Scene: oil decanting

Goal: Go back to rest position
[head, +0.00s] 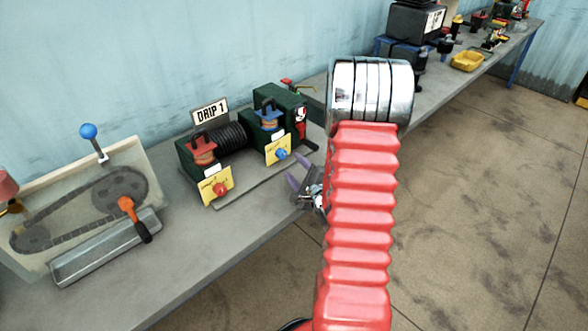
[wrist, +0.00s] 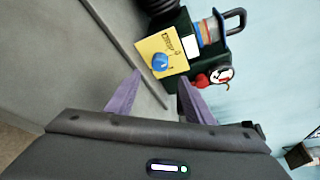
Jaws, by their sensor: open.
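My gripper (head: 301,180) shows in the head view just left of my red ribbed arm, above the bench's front edge, beside the right end of the DRIP 1 unit. Its two purple fingers are apart with nothing between them; they also show in the wrist view (wrist: 158,95). The dark green DRIP 1 unit (head: 262,105) stands on the bench. The wrist view shows its right part with a yellow tag (wrist: 152,48), a blue knob (wrist: 160,62) and a round gauge (wrist: 222,73), ahead of the fingers and apart from them. My arm hides part of the bench.
A grey bench (head: 150,290) runs along the blue wall. A chain-drive panel (head: 90,210) with a blue-knobbed lever and an orange-handled tool stands at the left. A yellow tray (head: 467,61) and several small items lie at the far right. The floor (head: 490,200) on the right is clear.

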